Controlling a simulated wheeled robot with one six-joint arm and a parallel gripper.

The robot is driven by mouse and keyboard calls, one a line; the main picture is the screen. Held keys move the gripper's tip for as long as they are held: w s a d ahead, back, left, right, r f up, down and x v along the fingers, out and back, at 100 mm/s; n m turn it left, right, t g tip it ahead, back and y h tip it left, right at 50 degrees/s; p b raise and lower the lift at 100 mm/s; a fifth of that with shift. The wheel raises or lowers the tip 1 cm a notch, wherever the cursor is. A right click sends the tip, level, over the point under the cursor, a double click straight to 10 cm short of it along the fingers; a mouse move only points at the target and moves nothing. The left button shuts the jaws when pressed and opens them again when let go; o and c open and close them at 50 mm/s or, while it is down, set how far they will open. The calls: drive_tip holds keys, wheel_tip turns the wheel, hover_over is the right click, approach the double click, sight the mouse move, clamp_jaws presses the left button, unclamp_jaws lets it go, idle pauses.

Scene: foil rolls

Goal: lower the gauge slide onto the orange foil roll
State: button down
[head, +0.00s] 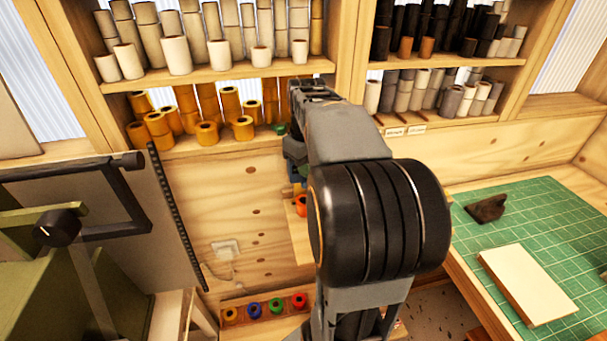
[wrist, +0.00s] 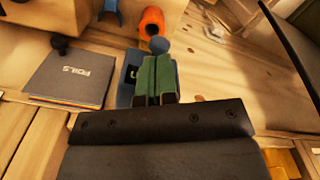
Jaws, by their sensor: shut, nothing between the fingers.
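The orange foil roll (wrist: 151,22) stands at the top of the wrist view. In the head view an orange piece (head: 301,205) shows beside my arm, partly hidden by it. A gauge (wrist: 131,72) shows as a blue body with a dark display. A green block, which looks like its slide (wrist: 154,75), lies along it, with a round blue knob (wrist: 160,46) at its far end. The knob overlaps the roll's near edge in the picture; contact cannot be told. My gripper (wrist: 154,99) is shut and empty at the green block's near end; whether it touches is unclear.
A grey FOILS book (wrist: 72,76) lies left of the gauge. Shelves of rolls (head: 210,105) stand behind my arm. A rack of coloured rolls (head: 265,307) is below. A green mat (head: 545,225) with a pale block (head: 525,284) is right. A press-like machine (head: 60,225) is left.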

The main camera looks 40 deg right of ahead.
drive_tip(key=shift+f, duration=0.45)
drive_tip(key=shift+r, duration=0.1)
drive_tip(key=shift+s+a+r, duration=0.35)
drive_tip(key=shift+s+r, duration=0.15)
drive_tip(key=shift+s, duration=0.25)
drive_tip(key=shift+s+a+r, duration=0.35)
drive_tip(key=shift+s+r, duration=0.1)
drive_tip(key=shift+s, duration=0.3)
drive_tip(key=shift+s+a+r, duration=0.35)
drive_tip(key=shift+s+r, duration=0.15)
drive_tip(key=shift+s, duration=0.25)
drive_tip(key=s+a+f+t, duration=0.1)
drive_tip(key=a+f+t, duration=0.1)
drive_tip(key=a, duration=0.6)
drive_tip(key=s+a+f+m+t, duration=0.1)
drive_tip(key=a+f, duration=0.3)
drive_tip(key=a, duration=0.4)
drive_tip(key=shift+s+f+t, duration=0.3)
drive_tip(key=shift+t, duration=0.6)
